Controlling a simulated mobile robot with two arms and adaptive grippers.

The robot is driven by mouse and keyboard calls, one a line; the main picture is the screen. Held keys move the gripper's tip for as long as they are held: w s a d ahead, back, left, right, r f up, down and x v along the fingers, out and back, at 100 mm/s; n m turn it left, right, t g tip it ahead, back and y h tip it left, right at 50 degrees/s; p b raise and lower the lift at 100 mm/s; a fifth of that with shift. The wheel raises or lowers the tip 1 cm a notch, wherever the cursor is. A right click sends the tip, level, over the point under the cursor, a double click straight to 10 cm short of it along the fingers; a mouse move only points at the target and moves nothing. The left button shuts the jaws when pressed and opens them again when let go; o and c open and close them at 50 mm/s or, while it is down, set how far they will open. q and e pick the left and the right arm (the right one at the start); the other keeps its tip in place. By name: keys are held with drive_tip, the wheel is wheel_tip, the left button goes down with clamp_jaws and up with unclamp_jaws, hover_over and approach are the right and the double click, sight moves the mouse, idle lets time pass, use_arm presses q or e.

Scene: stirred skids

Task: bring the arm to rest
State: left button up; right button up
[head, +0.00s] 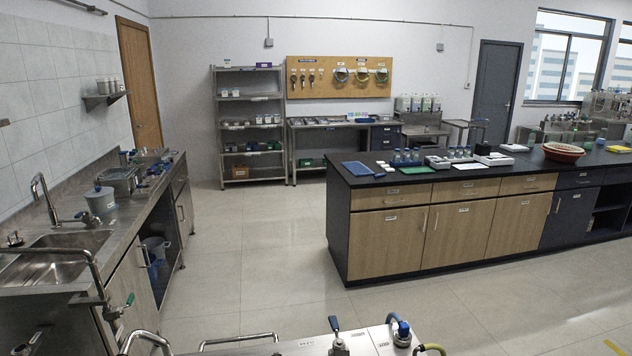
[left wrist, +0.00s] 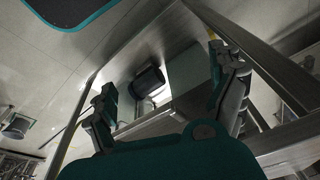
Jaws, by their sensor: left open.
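My left gripper (left wrist: 162,75) shows in the left wrist view, its two fingers spread well apart with nothing between them that they touch. Beyond the fingers is a dark cylinder-like object (left wrist: 148,82) beside a grey box-like surface (left wrist: 190,75); what they belong to is unclear. Neither arm nor gripper shows in the head view. My right gripper is in neither view.
In the head view a steel surface with valves (head: 370,342) stands close at the bottom. A steel sink counter (head: 60,250) runs along the left, and a black-topped island (head: 440,180) stands at right. The tiled floor (head: 250,250) between them is clear.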

use_arm(q)
drive_tip(key=s+a+f+b, duration=0.1)
drive_tip(key=s+f+b, duration=0.1)
drive_tip(key=s+f, duration=0.3)
drive_tip(key=s+a+f+g+b, duration=0.1)
drive_tip(key=s+f, duration=0.5)
drive_tip(key=f, duration=0.6)
drive_tip(key=s+a+f+b, duration=0.1)
drive_tip(key=s+f+b, duration=0.1)
drive_tip(key=s+f, duration=0.4)
wheel_tip(320, 180, down, 3)
drive_tip(key=shift+f+b, duration=0.15)
drive_tip(key=shift+b, duration=0.2)
